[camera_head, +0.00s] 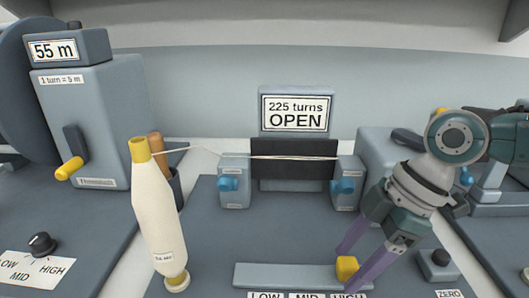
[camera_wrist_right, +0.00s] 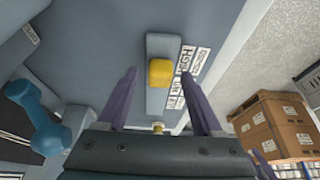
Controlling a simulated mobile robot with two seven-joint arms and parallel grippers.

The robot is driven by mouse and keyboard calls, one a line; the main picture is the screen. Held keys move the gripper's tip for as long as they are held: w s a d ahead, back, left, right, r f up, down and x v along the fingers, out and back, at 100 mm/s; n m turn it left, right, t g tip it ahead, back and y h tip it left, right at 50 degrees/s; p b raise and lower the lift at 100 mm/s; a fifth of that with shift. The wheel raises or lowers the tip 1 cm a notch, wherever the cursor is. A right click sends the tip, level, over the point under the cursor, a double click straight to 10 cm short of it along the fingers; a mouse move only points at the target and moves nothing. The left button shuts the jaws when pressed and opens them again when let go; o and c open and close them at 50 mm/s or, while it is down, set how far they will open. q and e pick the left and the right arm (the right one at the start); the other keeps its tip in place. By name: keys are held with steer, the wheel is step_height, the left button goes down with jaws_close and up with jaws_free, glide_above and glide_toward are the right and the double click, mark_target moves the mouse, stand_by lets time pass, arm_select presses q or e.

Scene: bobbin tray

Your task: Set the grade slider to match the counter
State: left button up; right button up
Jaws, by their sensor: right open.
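The yellow grade slider knob (camera_head: 347,268) sits near the right end of its grey track (camera_head: 285,273), above the HIGH label (camera_head: 347,296). LOW and MID labels lie to the left. My right gripper (camera_head: 355,264) reaches down with its purple fingers open around the knob. In the right wrist view the yellow knob (camera_wrist_right: 160,73) lies between the fingertips, with a gap on each side. A counter plate (camera_head: 298,113) at the back centre reads "225 turns OPEN". Another plate (camera_head: 54,50) at upper left reads "55 m", above "1 turn = 5 m". My left gripper is out of view.
A cream bobbin (camera_head: 156,218) stands tilted left of the track. A thread runs between two posts with blue knobs (camera_head: 228,184). A black dial (camera_head: 42,244) with LOW, MID, HIGH is at left. A ZERO button (camera_head: 440,257) is close right of my right gripper.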

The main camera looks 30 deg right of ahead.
steer(key=shift+r, duration=0.1)
steer(key=v, duration=0.9)
steer(key=shift+r+p, duration=0.35)
steer(key=shift+p, duration=0.05)
steer(key=shift+s, duration=0.1)
